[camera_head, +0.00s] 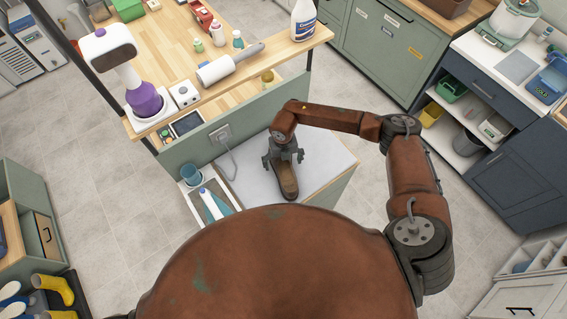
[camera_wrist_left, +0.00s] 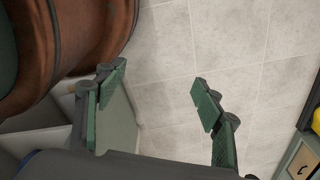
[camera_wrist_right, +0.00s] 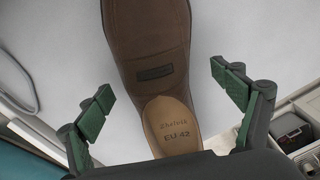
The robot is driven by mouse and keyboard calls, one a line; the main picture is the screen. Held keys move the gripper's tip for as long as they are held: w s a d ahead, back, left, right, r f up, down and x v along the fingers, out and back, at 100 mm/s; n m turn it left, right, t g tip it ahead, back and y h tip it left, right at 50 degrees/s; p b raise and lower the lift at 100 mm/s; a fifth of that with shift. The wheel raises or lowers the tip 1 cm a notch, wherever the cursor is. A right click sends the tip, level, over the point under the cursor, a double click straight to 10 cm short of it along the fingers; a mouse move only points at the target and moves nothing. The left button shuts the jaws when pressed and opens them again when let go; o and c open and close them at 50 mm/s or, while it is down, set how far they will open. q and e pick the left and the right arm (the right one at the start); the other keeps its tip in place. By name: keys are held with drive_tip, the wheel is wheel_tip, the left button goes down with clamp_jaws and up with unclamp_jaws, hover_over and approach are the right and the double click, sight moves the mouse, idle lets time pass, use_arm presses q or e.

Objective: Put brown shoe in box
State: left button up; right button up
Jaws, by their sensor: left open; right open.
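The brown shoe (camera_head: 287,184) lies on the white top of a low cabinet, its toe toward me in the head view. In the right wrist view the shoe (camera_wrist_right: 150,45) shows its insole, marked EU 42, at the heel opening. My right gripper (camera_head: 283,157) is open above the heel end; its fingers stand apart on either side of the shoe, not visibly touching it. My left gripper (camera_wrist_left: 160,88) is open and empty beside my body, with floor tiles behind it. It is out of the head view. I cannot make out which thing is the box.
A grey-white tray (camera_head: 196,212) with a spray bottle (camera_head: 213,203) and a blue cup (camera_head: 191,174) stands left of the shoe. A green panel with a socket (camera_head: 220,133) and a cable rises behind. Yellow boots (camera_head: 52,289) are at lower left. White cabinet top right of the shoe is clear.

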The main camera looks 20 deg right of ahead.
drive_tip(key=shift+f, duration=0.25)
drive_tip(key=c, duration=0.9)
use_arm(q)
drive_tip(key=shift+w+r, duration=0.1)
drive_tip(key=shift+w, duration=0.65)
use_arm(e)
drive_tip(key=shift+s+a, duration=0.1)
drive_tip(key=shift+s, duration=0.05)
drive_tip(key=c, duration=0.9)
drive_tip(key=shift+r, duration=0.1)
drive_tip(key=shift+c, duration=0.2)
